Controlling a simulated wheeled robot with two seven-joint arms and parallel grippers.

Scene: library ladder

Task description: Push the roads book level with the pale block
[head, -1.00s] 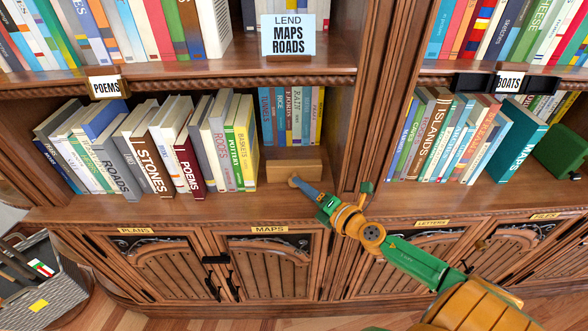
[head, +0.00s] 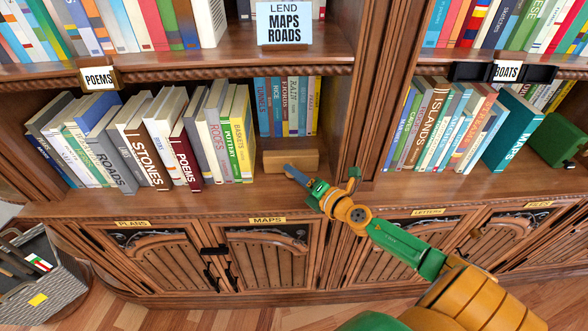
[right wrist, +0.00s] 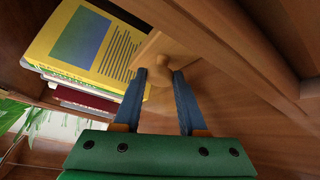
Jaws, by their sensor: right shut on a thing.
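The roads book (head: 108,160) is a grey volume with "ROADS" on its spine. It leans among the books on the lower left shelf, left of the stones book, with its lower spine near the shelf's front. The pale block (head: 298,159) is a light wooden block with a round knob, in front of the back row, right of the yellow baskets book. It also shows in the right wrist view (right wrist: 150,48). My right gripper (head: 289,171) has its blue fingers on either side of the knob (right wrist: 158,72), shut on it. My left gripper is out of view.
The baskets book (head: 241,135) stands just left of the block; a yellow cover (right wrist: 85,45) fills the wrist view's left. A wooden upright (head: 390,95) bounds the bay at right. The shelf above hangs close over the books. A grey basket (head: 45,275) stands at lower left.

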